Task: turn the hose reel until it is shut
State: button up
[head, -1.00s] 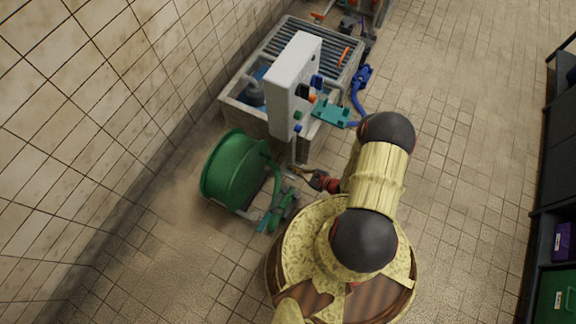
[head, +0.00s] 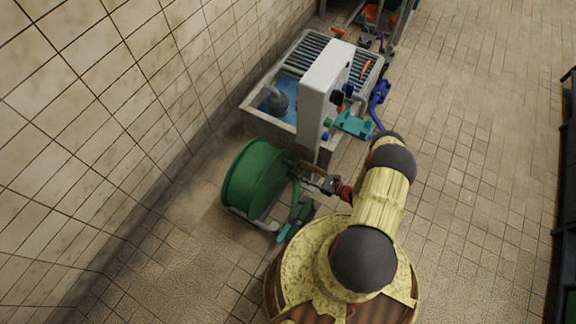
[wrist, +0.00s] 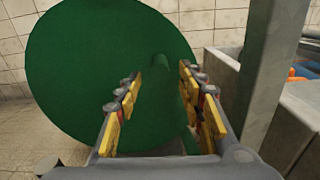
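The green hose reel (head: 254,178) stands on the floor left of my gripper in the head view. Its flat round side (wrist: 90,75) fills much of the wrist view. A short green handle (wrist: 161,66) sticks out from that side towards the wrist camera. My gripper (head: 303,170) is beside the near face of the reel. In the wrist view my gripper (wrist: 161,75) has its two yellow-padded fingers well apart, with the handle showing in the gap between them. I cannot tell whether the handle lies between the fingertips or just beyond them.
A grey upright panel (head: 325,90) stands close to the right of the reel, before a grated basin (head: 262,121). A teal fitting (head: 352,125) juts from the panel side. The tiled wall (head: 120,100) is at left. Open floor (head: 480,150) lies right.

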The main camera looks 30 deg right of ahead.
aim_at(290, 165)
jog(key=b+x, duration=0.1)
jog(key=x, duration=0.5)
jog(key=shift+w+a+b, duration=0.15)
jog(key=shift+w+b, duration=0.1)
jog(key=shift+b, duration=0.05)
jog(key=shift+c, duration=0.5)
grip_shut()
